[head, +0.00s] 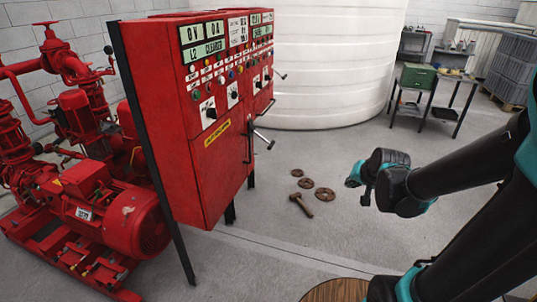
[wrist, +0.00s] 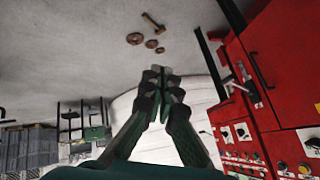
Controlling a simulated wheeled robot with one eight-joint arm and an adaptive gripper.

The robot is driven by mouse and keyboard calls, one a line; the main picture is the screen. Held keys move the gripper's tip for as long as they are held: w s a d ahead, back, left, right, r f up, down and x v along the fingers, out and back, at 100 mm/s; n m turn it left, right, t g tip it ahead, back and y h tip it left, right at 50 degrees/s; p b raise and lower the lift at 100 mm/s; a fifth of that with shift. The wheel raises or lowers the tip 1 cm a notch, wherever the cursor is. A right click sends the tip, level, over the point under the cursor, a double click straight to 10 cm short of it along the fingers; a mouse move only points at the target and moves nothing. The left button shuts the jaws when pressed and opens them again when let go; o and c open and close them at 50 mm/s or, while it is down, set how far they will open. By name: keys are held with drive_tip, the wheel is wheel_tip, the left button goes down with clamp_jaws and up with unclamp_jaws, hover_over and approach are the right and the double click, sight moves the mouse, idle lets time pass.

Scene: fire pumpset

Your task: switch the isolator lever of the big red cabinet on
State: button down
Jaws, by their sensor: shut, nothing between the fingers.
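The big red cabinet (head: 205,180) stands left of centre in the head view and at the right in the wrist view (wrist: 280,60), which looks upside down. Its isolator lever (head: 263,138) sticks out from the front to the right, with a dark end slightly low. In the wrist view a grey and black lever (wrist: 238,82) shows beside a dark bar handle. My gripper (wrist: 162,72) is shut and empty, apart from the cabinet and lever, over open floor. In the head view my arm's end is right of the cabinet; the fingertips are hard to make out.
Red pumps and a motor (head: 120,215) stand left of the cabinet. A hammer (head: 301,205) and several rusty rings (head: 307,183) lie on the floor. A white tank (head: 335,70) stands behind. A dark table with a green box (head: 418,76) is at the back right.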

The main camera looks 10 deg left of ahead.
drive_tip(key=w+a+r+m+t+y, duration=0.2)
drive_tip(key=w+a+r+m, duration=0.1)
drive_tip(key=w+a, duration=0.6)
drive_tip(key=w+a+r+m+t+y, duration=0.2)
drive_tip(key=w+a+r+t, duration=0.15)
drive_tip(key=w+a, duration=0.5)
drive_tip(key=w+a+f+m+t, duration=0.2)
drive_tip(key=w+a+m+t, duration=0.4)
drive_tip(key=w+a+m, duration=0.8)
drive_tip(key=s+a+f+m+h, duration=0.2)
drive_tip(key=f+m+h, duration=0.1)
drive_tip(key=f+m, duration=0.3)
drive_tip(key=s+a+f+m+t+h, duration=0.1)
drive_tip(key=s+a+f+m+h, duration=0.1)
drive_tip(key=f+m, duration=0.4)
drive_tip(key=s+a+f+m+h, duration=0.2)
drive_tip(key=f+m+h, duration=0.2)
drive_tip(key=f, duration=0.9)
drive_tip(key=m, duration=0.2)
drive_tip(key=shift+s+a+f+m+h, duration=0.25)
drive_tip(key=shift+a+f+m+h, duration=0.15)
drive_tip(key=shift+t, duration=0.25)
